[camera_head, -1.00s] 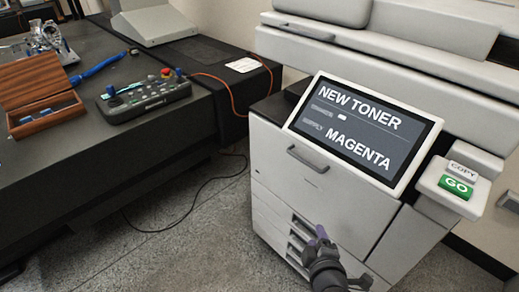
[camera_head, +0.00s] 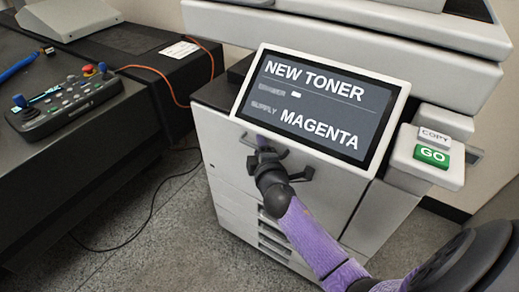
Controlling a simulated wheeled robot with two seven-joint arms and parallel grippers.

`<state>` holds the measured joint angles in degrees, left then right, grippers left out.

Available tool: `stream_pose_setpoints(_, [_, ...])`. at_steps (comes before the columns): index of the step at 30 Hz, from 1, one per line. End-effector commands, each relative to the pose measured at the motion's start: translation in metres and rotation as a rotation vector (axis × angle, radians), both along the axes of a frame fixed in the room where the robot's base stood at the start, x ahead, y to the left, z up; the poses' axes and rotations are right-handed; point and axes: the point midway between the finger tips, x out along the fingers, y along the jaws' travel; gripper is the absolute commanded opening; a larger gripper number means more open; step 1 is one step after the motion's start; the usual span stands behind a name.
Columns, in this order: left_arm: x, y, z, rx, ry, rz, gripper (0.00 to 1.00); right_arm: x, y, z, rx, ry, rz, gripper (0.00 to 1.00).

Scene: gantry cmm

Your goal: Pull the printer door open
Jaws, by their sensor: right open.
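The printer (camera_head: 240,195) is a white machine right of centre, with a tilted screen (camera_head: 318,105) reading "NEW TONER" and "MAGENTA". Its front door (camera_head: 222,150) looks shut, flat with the front. The door's dark bar handle (camera_head: 249,138) shows just below the screen, partly hidden by my right gripper. My right gripper (camera_head: 268,146) is open in front of the door, its fingers at or close to the handle. I cannot tell whether it touches the handle. My left gripper is not in view.
A dark table (camera_head: 105,150) on the left holds a control box (camera_head: 68,105) with joysticks. A cable (camera_head: 150,205) lies on the floor. The floor left of the printer is otherwise clear.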

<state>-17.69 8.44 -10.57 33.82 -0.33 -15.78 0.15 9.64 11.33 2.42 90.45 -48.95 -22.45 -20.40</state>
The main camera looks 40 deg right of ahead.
Motion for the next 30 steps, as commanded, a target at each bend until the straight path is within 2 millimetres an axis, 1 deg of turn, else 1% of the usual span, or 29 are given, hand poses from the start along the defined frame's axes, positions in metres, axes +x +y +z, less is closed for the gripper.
stream_pose_setpoints(3, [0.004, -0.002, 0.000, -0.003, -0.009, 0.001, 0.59, 0.000, 0.000, 0.000, 0.000, 0.000, 0.000, 0.50])
stream_pose_setpoints(4, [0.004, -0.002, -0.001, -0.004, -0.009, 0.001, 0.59, 0.000, 0.000, 0.000, 0.000, 0.000, 0.000, 0.48])
stream_pose_setpoints(5, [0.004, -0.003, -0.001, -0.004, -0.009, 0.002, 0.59, 0.000, 0.000, 0.000, 0.000, 0.000, 0.000, 0.42])
stream_pose_setpoints(6, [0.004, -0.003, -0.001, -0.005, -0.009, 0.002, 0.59, 0.000, 0.000, 0.000, 0.000, 0.000, 0.000, 0.33])
stream_pose_setpoints(8, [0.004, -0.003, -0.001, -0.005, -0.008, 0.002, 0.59, 0.000, 0.000, 0.000, 0.001, 0.000, 0.000, 0.21])
stream_pose_setpoints(9, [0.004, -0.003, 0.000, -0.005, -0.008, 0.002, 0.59, 0.000, 0.000, 0.000, 0.001, 0.000, 0.000, 0.12])
stream_pose_setpoints(11, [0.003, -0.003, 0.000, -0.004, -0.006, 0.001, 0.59, 0.000, 0.000, 0.000, 0.001, 0.000, 0.000, 0.00])
stream_pose_setpoints(23, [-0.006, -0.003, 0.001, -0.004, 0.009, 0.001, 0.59, 0.000, 0.000, 0.000, 0.001, 0.000, 0.000, 0.00])
stream_pose_setpoints(30, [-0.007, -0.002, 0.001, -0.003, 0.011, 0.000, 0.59, -0.001, 0.000, 0.000, 0.001, 0.001, 0.000, 0.00])
